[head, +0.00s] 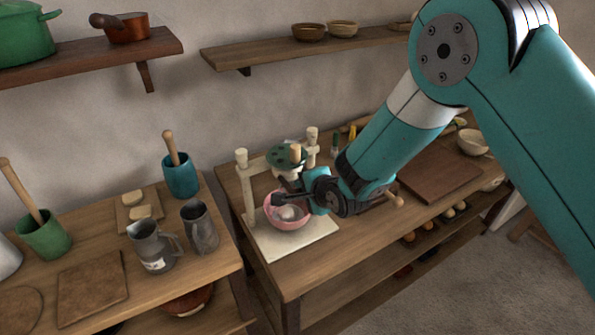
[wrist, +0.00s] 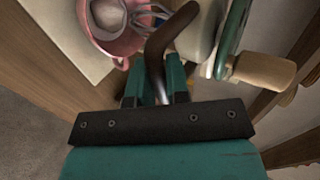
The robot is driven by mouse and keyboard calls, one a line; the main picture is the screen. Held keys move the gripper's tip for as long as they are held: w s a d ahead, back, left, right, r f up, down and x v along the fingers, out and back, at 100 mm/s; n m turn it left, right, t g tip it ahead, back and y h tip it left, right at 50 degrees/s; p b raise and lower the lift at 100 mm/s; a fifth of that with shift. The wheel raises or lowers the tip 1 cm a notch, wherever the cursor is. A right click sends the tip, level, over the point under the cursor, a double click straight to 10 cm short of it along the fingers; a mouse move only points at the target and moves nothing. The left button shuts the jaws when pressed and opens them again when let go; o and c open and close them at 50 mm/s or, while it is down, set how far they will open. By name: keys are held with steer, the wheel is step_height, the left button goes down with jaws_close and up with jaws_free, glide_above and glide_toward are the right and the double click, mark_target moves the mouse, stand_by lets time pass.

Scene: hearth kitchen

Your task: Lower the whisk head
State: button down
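The whisk machine (head: 288,158) stands on a cream base board (head: 285,245), with wooden posts and a green wheel on top. The wheel's edge shows in the wrist view (wrist: 232,38), with a wooden knob (wrist: 262,70) beside it. The wire whisk head (wrist: 150,17) shows at the mouth of a pink bowl (head: 287,222); the bowl also shows in the wrist view (wrist: 112,40). A dark curved lever (wrist: 156,52) runs from the machine between my fingers. My gripper (wrist: 155,80) appears shut on this lever. In the head view my wrist hides part of the machine's right side.
A brown board (head: 440,172) and a bowl (head: 473,141) lie right of the machine. Metal jugs (head: 200,228) and a teal crock (head: 180,175) stand on the left table, across a narrow gap. A wall shelf (head: 300,48) hangs behind.

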step_height(320, 180, down, 8)
steer(key=b, duration=0.7)
steer(key=c, duration=1)
jaws_free()
steer(key=shift+r, duration=0.1)
steer(key=p+v, duration=0.2)
steer(key=v, duration=0.5)
